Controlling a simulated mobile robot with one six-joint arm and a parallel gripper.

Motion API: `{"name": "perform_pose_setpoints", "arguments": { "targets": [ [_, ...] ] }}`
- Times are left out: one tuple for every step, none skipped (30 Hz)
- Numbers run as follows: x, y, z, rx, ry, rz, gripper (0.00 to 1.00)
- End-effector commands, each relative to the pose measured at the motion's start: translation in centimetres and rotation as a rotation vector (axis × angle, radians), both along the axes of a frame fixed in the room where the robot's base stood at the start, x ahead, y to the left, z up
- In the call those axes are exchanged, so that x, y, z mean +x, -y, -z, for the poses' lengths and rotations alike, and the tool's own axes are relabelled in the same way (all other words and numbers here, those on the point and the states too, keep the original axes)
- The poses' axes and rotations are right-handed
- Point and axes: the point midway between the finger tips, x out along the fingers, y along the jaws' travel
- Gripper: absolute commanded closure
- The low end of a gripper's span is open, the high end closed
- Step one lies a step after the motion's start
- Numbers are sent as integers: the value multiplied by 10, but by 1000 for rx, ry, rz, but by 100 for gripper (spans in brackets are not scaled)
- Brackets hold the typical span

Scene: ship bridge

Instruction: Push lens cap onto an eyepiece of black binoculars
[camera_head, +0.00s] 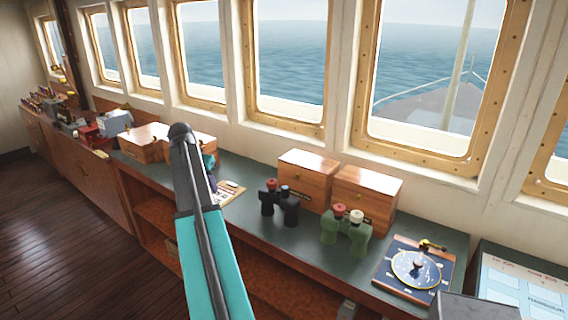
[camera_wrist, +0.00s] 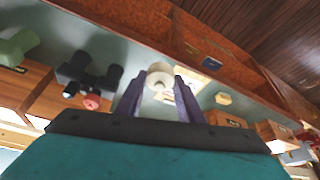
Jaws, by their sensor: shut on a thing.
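In the head view my arm mostly hides the gripper, and the held cap cannot be seen.
Green binoculars (camera_head: 345,235) with red and white tops stand to the right. Wooden boxes (camera_head: 308,180) line the wall behind both pairs. A chart instrument (camera_head: 415,268) lies farther right. A clipboard (camera_head: 229,190) lies left of the black binoculars. Windows rise behind the counter (camera_head: 245,212).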

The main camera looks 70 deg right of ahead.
Motion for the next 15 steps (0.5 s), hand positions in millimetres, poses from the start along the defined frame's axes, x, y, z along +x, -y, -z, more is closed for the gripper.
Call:
{"name": "perform_pose_setpoints", "arguments": {
  "targets": [
    [-14,19,-5,0,-1,46,87],
    [-22,27,-6,0,-1,70,87],
    [-33,38,-8,0,-1,102,87],
    [-41,47,-9,0,-1,127,87],
    [-49,55,-10,0,0,151,87],
    [-60,65,-11,0,0,183,87],
    [-69,73,-12,0,0,208,87],
    [-77,81,-13,0,-1,231,87],
    [-89,91,-15,0,0,264,87],
    [-98,98,-16,0,-1,288,87],
    [-108,106,-17,0,-1,312,87],
    [-120,115,-18,0,-1,345,87],
    [-129,122,-19,0,-1,368,87],
    [-138,129,-20,1,-2,391,87],
    [-151,138,-21,1,-2,423,87]
  ]
}}
